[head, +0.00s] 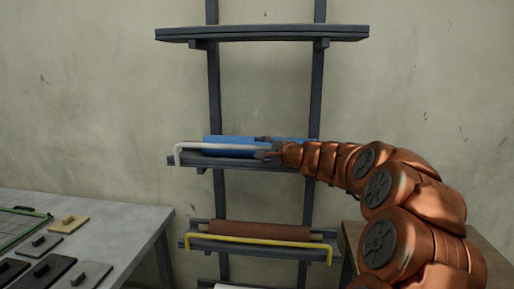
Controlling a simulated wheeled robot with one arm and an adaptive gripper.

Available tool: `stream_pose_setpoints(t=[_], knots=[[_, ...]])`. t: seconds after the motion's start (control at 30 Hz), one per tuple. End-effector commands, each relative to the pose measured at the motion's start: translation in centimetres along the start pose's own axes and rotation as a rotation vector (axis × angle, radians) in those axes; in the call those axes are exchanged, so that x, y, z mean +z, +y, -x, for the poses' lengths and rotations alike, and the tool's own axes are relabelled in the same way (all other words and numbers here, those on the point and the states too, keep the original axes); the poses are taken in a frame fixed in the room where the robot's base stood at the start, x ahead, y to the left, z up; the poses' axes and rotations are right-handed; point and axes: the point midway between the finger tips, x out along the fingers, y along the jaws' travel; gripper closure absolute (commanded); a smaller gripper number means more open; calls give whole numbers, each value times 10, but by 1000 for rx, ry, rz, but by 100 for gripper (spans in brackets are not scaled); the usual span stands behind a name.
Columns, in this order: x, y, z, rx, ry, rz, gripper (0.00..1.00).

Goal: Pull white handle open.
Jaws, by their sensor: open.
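The white handle (222,147) is a long bar with a bent left end, along the front of the middle shelf (190,160). A blue roll (228,140) lies behind it on that shelf. My gripper (262,147) is at the right part of the white handle, in front of the blue roll, with its fingers open. Whether the fingers touch the bar is too small to tell. My copper arm comes in from the right and hides the handle's right end and part of the shelf.
A lower shelf holds a brown roll (255,231) behind a yellow handle (255,243). An empty dark shelf (262,33) is above. A grey table (120,228) with flat tools stands at left. A brown surface (352,232) is at lower right, partly behind my arm.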

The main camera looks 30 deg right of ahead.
Motion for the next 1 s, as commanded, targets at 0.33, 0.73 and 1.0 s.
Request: stream_pose_setpoints(t=[0.33, 0.73, 1.0], knots=[[0, 1, -24, 3, -1, 0, 57], [0, 1, -24, 1, -1, 0, 70], [0, 1, -24, 2, -1, 0, 98]])
